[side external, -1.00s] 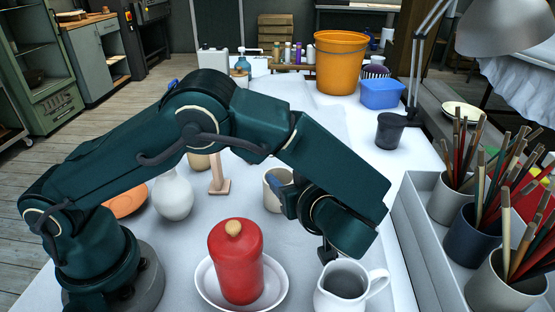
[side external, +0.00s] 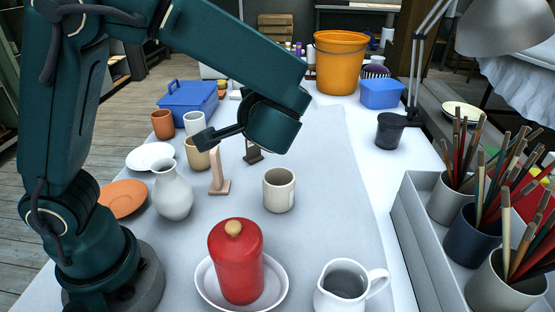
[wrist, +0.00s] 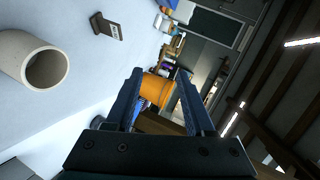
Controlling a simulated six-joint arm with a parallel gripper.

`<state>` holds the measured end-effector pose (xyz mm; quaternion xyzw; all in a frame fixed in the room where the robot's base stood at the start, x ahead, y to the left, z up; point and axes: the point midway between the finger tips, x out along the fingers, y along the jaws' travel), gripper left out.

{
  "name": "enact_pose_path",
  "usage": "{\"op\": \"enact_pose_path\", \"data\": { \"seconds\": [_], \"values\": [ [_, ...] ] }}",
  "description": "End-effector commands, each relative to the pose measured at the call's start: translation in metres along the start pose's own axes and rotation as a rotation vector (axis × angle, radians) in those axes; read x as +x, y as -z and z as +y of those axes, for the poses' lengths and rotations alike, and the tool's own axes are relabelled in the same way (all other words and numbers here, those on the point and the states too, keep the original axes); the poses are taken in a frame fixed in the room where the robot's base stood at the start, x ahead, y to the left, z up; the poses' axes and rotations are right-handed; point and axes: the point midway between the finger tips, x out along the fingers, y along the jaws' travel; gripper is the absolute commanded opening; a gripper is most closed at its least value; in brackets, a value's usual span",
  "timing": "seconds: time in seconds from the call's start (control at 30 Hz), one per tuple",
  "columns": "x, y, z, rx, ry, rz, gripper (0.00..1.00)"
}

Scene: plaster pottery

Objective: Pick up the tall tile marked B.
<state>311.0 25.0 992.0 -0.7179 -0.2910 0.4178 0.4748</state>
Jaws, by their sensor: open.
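In the side view a pale pinkish tall tile (side external: 217,172) stands upright on a small foot, right of the white vase. A dark tile (side external: 253,151) stands behind it to the right, partly behind my wrist. The wrist view shows a grey-brown tile (wrist: 103,25) with a light label at upper left; its letter is unreadable, and I cannot tell which tile is marked B. My gripper (side external: 204,138) is raised above the tiles, pointing left in the side view. In the wrist view my gripper (wrist: 160,76) is open, with nothing held between its fingers.
A beige mug (side external: 279,190) stands right of the pale tile, and a white vase (side external: 173,192) left of it. A tan cup (side external: 198,160) is just behind. A red lidded jar (side external: 236,265) and a pitcher (side external: 343,288) stand in front. The cloth's right half is mostly clear.

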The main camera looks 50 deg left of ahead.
Motion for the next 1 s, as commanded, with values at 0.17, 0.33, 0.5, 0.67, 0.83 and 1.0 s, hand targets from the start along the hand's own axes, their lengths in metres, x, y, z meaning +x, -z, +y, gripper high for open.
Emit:
{"op": "enact_pose_path", "data": {
  "seconds": [0.17,0.33,0.5,0.67,0.83,1.0],
  "values": [
    [0.016,-0.024,-0.011,0.527,0.002,0.047,0.54],
    [0.026,-0.046,-0.014,1.003,0.013,0.094,0.54],
    [0.032,-0.062,-0.013,1.321,0.025,0.127,0.54],
    [0.035,-0.074,-0.012,1.536,0.037,0.152,0.54],
    [0.037,-0.086,-0.010,1.734,0.050,0.175,0.54],
    [0.040,-0.093,0.000,1.855,0.056,0.188,0.54]
  ]
}}
